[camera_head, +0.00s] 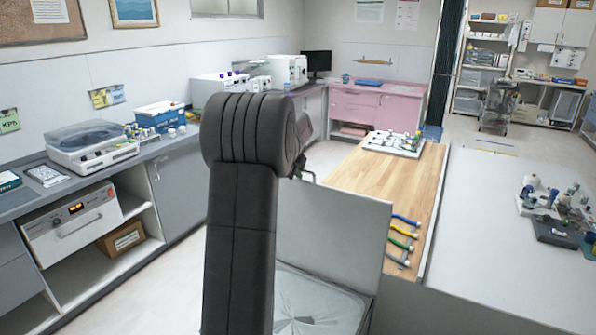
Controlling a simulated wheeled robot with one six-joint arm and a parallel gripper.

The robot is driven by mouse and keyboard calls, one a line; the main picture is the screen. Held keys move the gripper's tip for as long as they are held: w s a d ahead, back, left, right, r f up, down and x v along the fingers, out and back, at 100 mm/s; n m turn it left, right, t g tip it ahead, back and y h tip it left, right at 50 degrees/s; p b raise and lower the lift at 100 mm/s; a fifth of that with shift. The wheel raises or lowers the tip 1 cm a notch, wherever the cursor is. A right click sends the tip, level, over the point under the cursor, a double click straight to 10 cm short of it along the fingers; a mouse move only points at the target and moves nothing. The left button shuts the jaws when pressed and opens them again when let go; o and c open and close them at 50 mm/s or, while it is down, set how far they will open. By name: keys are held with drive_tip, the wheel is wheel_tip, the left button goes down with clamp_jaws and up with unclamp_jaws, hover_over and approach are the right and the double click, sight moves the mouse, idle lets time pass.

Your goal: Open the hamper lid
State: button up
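The hamper (352,308) stands low in front of me, partly behind my dark arm. Its top opening shows, with a pale, creased liner inside. A flat grey panel, which looks like the hamper lid (335,235), stands steeply raised along the far side of the opening. My arm hides the left part of both. My gripper (306,174) is mostly hidden behind the arm; only a small dark part shows above the panel's upper left edge. I cannot tell whether it touches the panel or whether its fingers are open.
A wood-topped table (350,175) stands behind the panel, with several coloured-handled tools (402,240) and a white tray (380,143). A white table (490,225) adjoins it on the right. A grey counter (90,172) with devices runs along the left. Floor (165,270) is clear between.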

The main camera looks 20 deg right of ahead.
drive_tip(key=o, duration=0.3)
drive_tip(key=shift+s+f, duration=0.1)
drive_tip(key=shift+f, duration=0.1)
drive_tip(key=shift+o, duration=0.2)
drive_tip(key=shift+s+a, duration=0.1)
drive_tip(key=b+v, duration=0.2)
drive_tip(key=v, duration=1.2)
drive_tip(key=shift+r, duration=0.25)
